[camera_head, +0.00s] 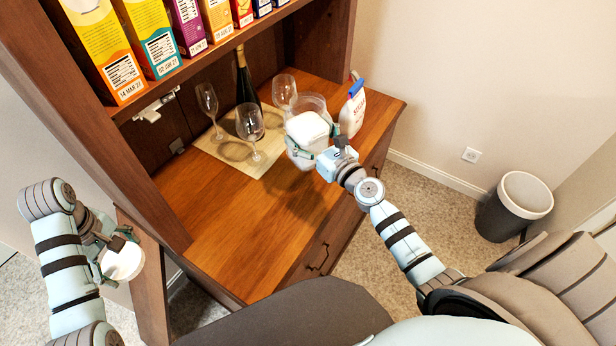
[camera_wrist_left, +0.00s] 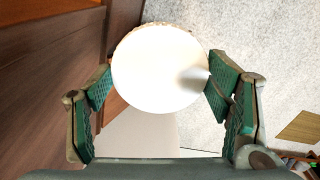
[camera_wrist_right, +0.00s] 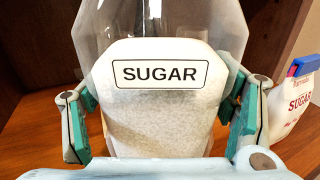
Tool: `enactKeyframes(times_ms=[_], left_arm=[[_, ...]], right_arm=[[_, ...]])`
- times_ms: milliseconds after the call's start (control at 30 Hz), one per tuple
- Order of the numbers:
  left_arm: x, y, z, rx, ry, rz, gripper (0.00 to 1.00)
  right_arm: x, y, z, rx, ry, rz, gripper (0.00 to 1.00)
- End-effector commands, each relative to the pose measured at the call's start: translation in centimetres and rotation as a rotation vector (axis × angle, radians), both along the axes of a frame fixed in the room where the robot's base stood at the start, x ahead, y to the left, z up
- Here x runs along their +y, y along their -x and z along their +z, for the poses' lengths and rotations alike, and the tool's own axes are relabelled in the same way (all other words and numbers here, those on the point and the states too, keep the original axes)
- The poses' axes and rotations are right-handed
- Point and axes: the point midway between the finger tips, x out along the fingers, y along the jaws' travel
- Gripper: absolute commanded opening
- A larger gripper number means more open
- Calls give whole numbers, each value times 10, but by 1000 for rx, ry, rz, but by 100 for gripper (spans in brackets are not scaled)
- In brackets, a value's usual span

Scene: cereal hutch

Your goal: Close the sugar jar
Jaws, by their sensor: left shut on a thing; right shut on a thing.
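The sugar jar (camera_head: 310,103) is a clear glass jar standing upright near the right end of the wooden counter. In the right wrist view its white SUGAR label (camera_wrist_right: 160,74) faces me, with white sugar below; its top is out of that view. My right gripper (camera_wrist_right: 160,105) is shut on the jar, one finger on each side. A round white lid (camera_head: 123,263) is in my left gripper (camera_head: 108,258), off the counter at the far left. The left wrist view shows the lid (camera_wrist_left: 160,65) between the green finger pads.
A sugar bag with a blue top (camera_head: 352,110) stands right of the jar. Wine glasses (camera_head: 250,124) and a dark bottle (camera_head: 244,80) stand on a mat (camera_head: 222,150) to its left. Cereal boxes (camera_head: 160,38) fill the shelf above. The front-left counter (camera_head: 230,225) is clear.

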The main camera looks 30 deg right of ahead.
Motion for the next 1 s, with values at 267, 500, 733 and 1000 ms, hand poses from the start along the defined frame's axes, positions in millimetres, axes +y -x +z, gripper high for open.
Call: enactKeyframes(times_ms=[267,500,733,1000], left_arm=[[0,0,-64,0,0,0,58],[0,0,-66,-1,0,0,58],[0,0,-68,-1,1,0,58],[0,0,-108,0,0,0,58]], right_arm=[[0,0,-65,-4,1,0,18],[0,0,-67,-5,0,0,18],[0,0,-70,-4,0,0,18],[0,0,-111,-4,0,0,18]])
